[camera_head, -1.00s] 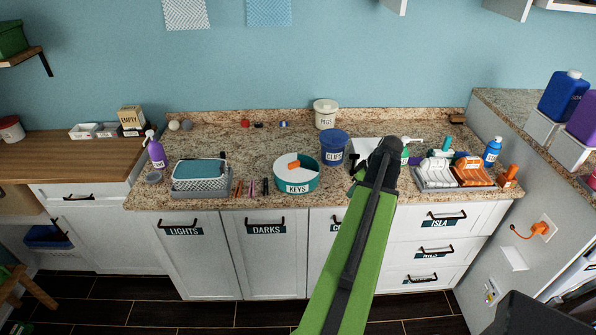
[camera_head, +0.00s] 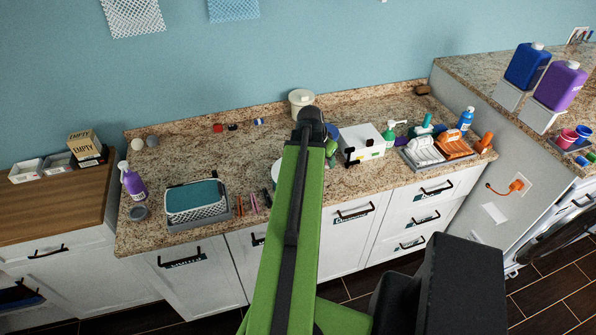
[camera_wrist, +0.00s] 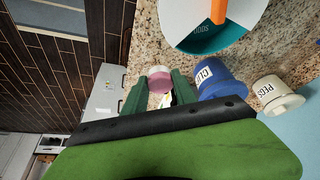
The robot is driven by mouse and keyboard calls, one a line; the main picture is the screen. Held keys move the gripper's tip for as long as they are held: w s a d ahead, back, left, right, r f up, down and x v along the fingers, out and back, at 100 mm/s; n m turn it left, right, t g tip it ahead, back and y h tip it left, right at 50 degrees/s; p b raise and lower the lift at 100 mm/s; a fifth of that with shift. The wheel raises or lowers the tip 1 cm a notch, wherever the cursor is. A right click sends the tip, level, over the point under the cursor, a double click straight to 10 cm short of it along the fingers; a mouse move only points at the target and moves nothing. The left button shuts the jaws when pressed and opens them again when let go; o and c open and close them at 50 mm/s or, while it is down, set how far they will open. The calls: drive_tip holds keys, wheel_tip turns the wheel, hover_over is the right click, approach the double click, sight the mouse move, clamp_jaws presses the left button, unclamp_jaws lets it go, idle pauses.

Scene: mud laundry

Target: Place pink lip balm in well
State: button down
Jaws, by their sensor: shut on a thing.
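In the wrist view, my gripper (camera_wrist: 160,88) has its green fingers closed around a small round pink-topped item (camera_wrist: 159,81), which looks like the pink lip balm. Its lower part is hidden between the fingers. In the head view, my gripper (camera_head: 331,149) is mostly hidden behind my arm, above the counter left of a white box (camera_head: 364,142). A round white-and-teal divided tub (camera_head: 275,172) is largely covered by my arm. The wrist view shows the tub's compartments (camera_wrist: 206,32), one labelled ODDS. I cannot tell which opening is the well.
The blue CLIPS tub (camera_wrist: 217,80) and white PEGS tub (camera_wrist: 275,96) stand near my gripper. A teal-and-white basket (camera_head: 196,203) is left on the granite counter (camera_head: 230,150). Bottles and a loaded grey tray (camera_head: 409,158) are at the right.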

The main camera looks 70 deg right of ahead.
drive_tip(key=shift+w+d+f+b, duration=0.85)
drive_tip(key=shift+w+f+b, duration=0.8)
drive_tip(key=shift+f+b, duration=0.3)
drive_tip(key=shift+w+d+f+b, duration=0.9)
drive_tip(key=shift+w+f+b, duration=0.8)
drive_tip(key=shift+f, duration=0.35)
drive_tip(key=shift+w+d+f+b, duration=0.85)
drive_tip(key=shift+w+f+b, duration=0.7)
drive_tip(key=shift+f+b, duration=0.45)
drive_tip(key=c, duration=1)
unclamp_jaws()
drive_tip(key=shift+r+p, duration=0.6)
drive_tip(key=p+v, duration=1.1)
drive_tip(key=v, duration=0.1)
drive_tip(key=shift+r, duration=0.2)
drive_tip(key=shift+f, duration=0.15)
